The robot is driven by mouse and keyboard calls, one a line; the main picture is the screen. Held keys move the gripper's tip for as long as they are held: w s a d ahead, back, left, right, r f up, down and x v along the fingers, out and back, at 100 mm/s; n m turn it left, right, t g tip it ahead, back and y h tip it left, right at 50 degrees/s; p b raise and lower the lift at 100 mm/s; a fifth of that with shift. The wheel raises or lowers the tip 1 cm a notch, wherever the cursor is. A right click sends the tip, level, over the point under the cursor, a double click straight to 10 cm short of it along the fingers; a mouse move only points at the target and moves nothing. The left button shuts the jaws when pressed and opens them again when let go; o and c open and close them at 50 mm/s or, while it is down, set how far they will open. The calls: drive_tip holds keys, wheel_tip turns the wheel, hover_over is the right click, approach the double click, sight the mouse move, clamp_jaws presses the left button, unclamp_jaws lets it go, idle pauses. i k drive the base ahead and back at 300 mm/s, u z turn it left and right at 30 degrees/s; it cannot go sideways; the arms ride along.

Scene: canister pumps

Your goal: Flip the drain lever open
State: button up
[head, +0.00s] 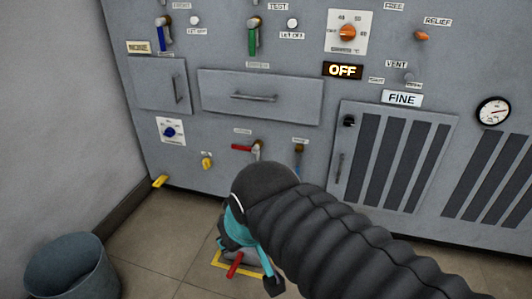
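Two small levers sit low on the grey cabinet front in the head view. One has a red handle (243,147) lying level to the left of its brass pivot; the other has a blue handle (299,158) hanging down. The tags above both are too small to read, so I cannot tell which is the drain lever. My gripper (250,265), with teal links and dark fingertips, is below them near the floor, pointing down. Its fingers look spread apart, with nothing visibly held. My dark arm hides part of the cabinet's lower front.
A grey object with a red bar (235,264) is on the floor by my gripper, inside a yellow outline (222,263). A yellow handle (160,181) juts from the cabinet's bottom left. A bucket (72,268) stands at lower left. Higher up are blue (164,38) and green (253,40) levers.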

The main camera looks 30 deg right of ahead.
sight(255, 150)
drive_tip(key=z, duration=1.45)
drive_tip(key=i, duration=0.35)
drive_tip(key=u, duration=1.05)
